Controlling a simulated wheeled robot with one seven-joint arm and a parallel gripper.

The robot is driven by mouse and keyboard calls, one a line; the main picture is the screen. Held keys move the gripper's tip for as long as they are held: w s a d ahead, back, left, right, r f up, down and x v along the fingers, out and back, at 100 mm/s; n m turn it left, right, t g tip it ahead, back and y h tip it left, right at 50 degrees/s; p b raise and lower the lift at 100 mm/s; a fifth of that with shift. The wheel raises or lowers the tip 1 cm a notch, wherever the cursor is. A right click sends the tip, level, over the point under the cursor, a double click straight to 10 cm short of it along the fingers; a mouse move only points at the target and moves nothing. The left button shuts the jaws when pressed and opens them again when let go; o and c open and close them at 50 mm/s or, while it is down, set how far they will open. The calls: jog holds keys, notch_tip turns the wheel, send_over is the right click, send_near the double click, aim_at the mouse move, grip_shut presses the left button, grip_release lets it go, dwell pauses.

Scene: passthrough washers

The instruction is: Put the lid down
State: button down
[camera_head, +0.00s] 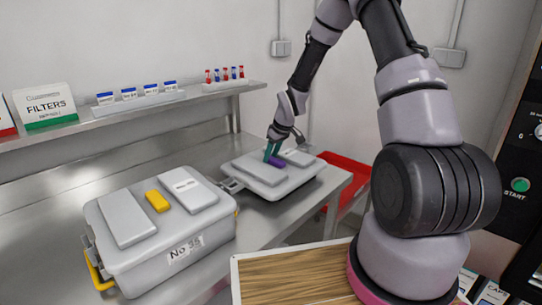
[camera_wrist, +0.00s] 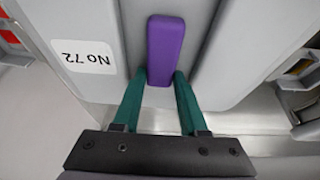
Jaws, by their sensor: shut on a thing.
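A grey lid (camera_head: 250,176) with raised panels and a purple handle (camera_head: 276,161) is at the far right end of the steel bench. My gripper (camera_head: 272,153) is at the handle from above. In the wrist view its two green fingers (camera_wrist: 161,78) are shut on the near end of the purple handle (camera_wrist: 166,40), one on each side. A white label reading "No 72" (camera_wrist: 83,56) lies to the left of the handle. The lid's underside is hidden, and I cannot tell whether it touches the bench or hangs just above it.
A closed grey case (camera_head: 150,245) labelled "No 35", with a yellow handle (camera_head: 157,201), stands on the bench at front left. A shelf (camera_head: 110,113) with small boxes and vials runs along the wall. A red bin (camera_head: 345,172) is beyond the bench's right end. Bare bench (camera_head: 60,190) shows behind.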

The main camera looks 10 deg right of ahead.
aim_at(281, 162)
jog(key=shift+c, duration=2.2)
grip_release()
jog(key=shift+f, duration=0.1)
jog(key=s+d+r+m+t+h, duration=0.15)
jog(key=s+r, duration=0.35)
jog(key=r, duration=0.5)
jog(key=s+d+r+m, duration=0.25)
jog(key=s+r, duration=0.35)
jog(key=r, duration=0.3)
jog(key=s+d+r+m+h, duration=0.1)
jog(key=s+d+r+m, duration=0.3)
jog(key=r, duration=0.6)
jog(key=s+r+m+t+y, duration=0.1)
jog(key=s+r, duration=0.2)
jog(key=s, duration=0.5)
jog(key=s+r+m+t+y, duration=0.1)
jog(key=s+r, duration=0.3)
jog(key=s, duration=0.5)
jog(key=shift+s+m, duration=0.3)
jog(key=shift+m, duration=0.4)
